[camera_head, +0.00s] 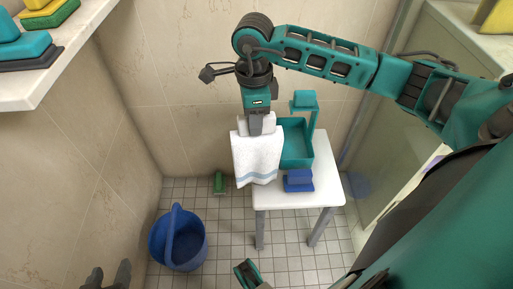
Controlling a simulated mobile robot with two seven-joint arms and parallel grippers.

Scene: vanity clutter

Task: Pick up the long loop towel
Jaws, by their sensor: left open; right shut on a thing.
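The long loop towel (257,160) is white with pale blue stripes near its lower edge. It hangs folded from my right gripper (256,128), which is shut on its top edge. The towel covers the left part of the white table (327,185) in the picture. I cannot tell whether its lower part touches the table. My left gripper (108,275) shows only its fingertips at the bottom left edge of the view. They are apart and empty, far from the towel.
A teal bin (298,143) and a blue block-like item (299,181) are on the table right of the towel. A blue bucket (180,245) and a green brush-like item (219,183) are on the tiled floor. A shelf (80,45) holds sponges at the upper left.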

